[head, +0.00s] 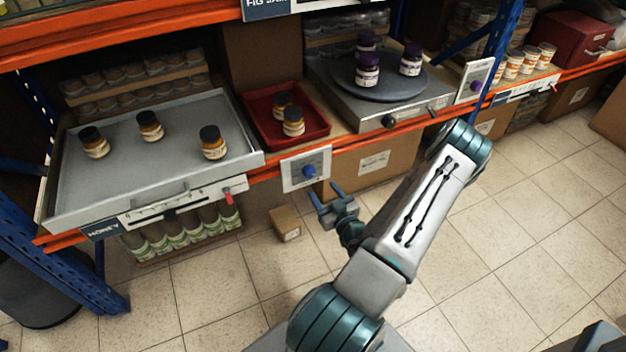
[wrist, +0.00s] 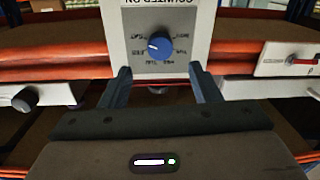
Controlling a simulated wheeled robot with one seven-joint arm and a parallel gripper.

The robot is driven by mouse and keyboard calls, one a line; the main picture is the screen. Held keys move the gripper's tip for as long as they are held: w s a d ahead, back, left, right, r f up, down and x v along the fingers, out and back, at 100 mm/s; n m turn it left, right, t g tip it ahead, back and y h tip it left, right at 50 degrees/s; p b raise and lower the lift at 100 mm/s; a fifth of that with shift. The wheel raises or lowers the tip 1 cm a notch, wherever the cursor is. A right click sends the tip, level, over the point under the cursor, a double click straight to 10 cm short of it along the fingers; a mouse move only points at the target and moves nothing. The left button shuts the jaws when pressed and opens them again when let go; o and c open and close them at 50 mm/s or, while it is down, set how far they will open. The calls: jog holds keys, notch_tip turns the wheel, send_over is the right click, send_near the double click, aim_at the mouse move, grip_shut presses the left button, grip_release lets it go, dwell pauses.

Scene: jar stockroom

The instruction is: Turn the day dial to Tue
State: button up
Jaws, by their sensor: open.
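The day dial is a blue round knob (head: 309,171) on a pale panel (head: 293,184) fixed to the orange shelf edge. In the wrist view the knob (wrist: 160,45) sits on a grey plate with small day labels around it, upside down and too blurred to read surely. A pale pointer mark shows on the knob's left side. My gripper (head: 327,202) is open and empty, in front of and a little below the panel. In the wrist view its two fingers (wrist: 158,80) reach toward the panel, apart from the knob.
A grey tray (head: 75,195) with several jars stands left on the shelf. A red tray (head: 267,143) with two jars is behind the panel. A turntable (head: 375,86) with purple-lidded jars stands right, with a black knob (head: 389,122) on its base. A small box (head: 286,224) is on the floor.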

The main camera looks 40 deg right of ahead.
aim_at(311, 174)
jog(key=w, duration=0.2)
jog(key=w+d+b, duration=0.1)
jog(key=w, duration=0.4)
jog(key=shift+w+d+b, duration=0.25)
jog(key=shift+b, duration=0.05)
jog(key=c, duration=1)
